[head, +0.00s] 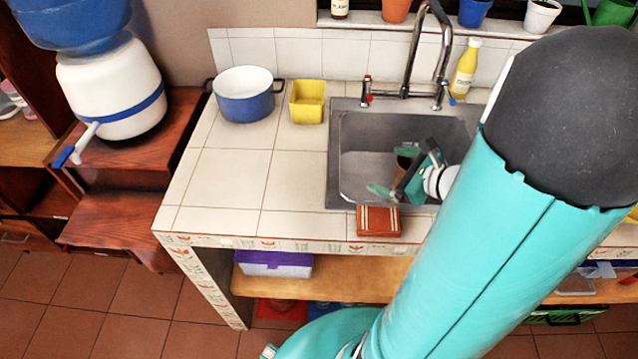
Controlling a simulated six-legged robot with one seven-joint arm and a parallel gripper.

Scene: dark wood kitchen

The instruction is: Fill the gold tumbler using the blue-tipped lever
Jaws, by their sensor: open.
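A small brown-gold object (403,163), probably the gold tumbler, stands in the metal sink (360,135), partly hidden by my gripper. My gripper (402,172) is open and reaches down into the sink from the right, its fingers around or just beside this object; I cannot tell if they touch it. The tap (408,60) rises behind the sink. Its right lever (451,98) has a blue tip, and its left lever (367,92) has a red one. My arm covers the sink's right part.
A brown-red box (378,221) lies at the sink's front edge. A blue pot (244,100) and a yellow container (307,101) stand on the tiled counter. A yellow bottle (465,70) stands near the tap. A water dispenser (110,85) with a blue-tipped spout is at left.

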